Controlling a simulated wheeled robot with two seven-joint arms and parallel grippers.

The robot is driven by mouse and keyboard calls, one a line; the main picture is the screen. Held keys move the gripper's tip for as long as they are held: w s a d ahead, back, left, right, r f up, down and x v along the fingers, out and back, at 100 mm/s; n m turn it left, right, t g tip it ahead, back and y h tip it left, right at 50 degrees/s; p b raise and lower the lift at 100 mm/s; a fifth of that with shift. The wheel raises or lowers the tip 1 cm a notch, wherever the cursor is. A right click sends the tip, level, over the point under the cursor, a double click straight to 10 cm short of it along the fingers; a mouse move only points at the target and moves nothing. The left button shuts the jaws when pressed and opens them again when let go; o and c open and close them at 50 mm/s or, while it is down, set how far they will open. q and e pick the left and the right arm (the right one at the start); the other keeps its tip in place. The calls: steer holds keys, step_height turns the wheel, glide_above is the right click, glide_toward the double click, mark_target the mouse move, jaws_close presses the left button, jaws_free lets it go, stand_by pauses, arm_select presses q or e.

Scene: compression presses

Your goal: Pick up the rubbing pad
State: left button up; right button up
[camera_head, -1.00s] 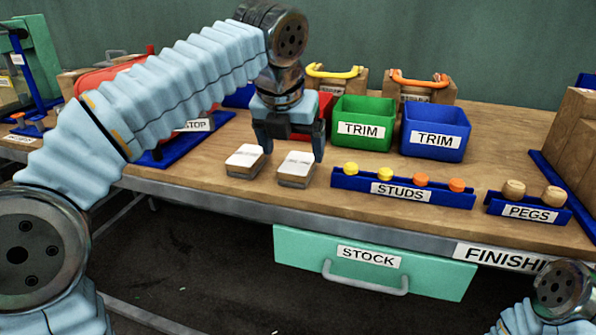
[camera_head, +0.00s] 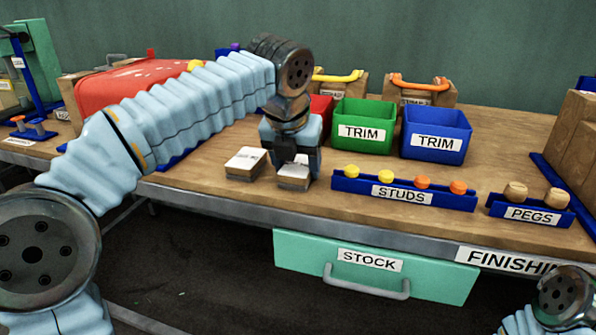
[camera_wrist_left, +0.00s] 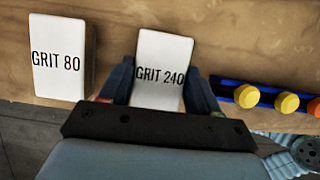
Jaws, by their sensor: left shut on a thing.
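Two rubbing pads with white labelled tops and grey-brown sides sit side by side at the front of the wooden bench. The left pad (camera_head: 246,162) is free; in the left wrist view its label reads GRIT 80 (camera_wrist_left: 58,60). The right pad (camera_head: 294,178) reads GRIT 240 (camera_wrist_left: 162,72) in the left wrist view. My left gripper (camera_head: 296,165) reaches down over the GRIT 240 pad, one finger on each side of it, and is shut on it. The pad appears to rest on the bench. My right gripper is not in view; only part of my right arm shows at the lower right.
Right of the pads stand a blue STUDS rack (camera_head: 403,195) and a blue PEGS rack (camera_head: 528,211). Behind are a green TRIM bin (camera_head: 362,130) and a blue TRIM bin (camera_head: 435,132). A red case (camera_head: 130,85) lies behind my left arm. The bench front edge is close to the pads.

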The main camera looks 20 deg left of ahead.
mark_target(301, 162)
arm_select(q)
steer(key=shift+r, duration=0.5)
step_height(301, 162, up, 3)
steer(key=shift+s+d+r+p, duration=0.1)
steer(key=shift+s+p, duration=0.05)
steer(key=shift+p, duration=0.55)
steer(key=s+d+r, duration=0.1)
steer(key=s+r, duration=0.2)
steer(key=s, duration=0.1)
steer(key=s+d+r, duration=0.2)
steer(key=s+r, duration=0.1)
steer(key=s, duration=0.1)
steer(key=s+d+r+p, duration=0.1)
steer(key=s+d+r, duration=0.1)
steer(key=s+r, duration=0.1)
steer(key=shift+s, duration=0.8)
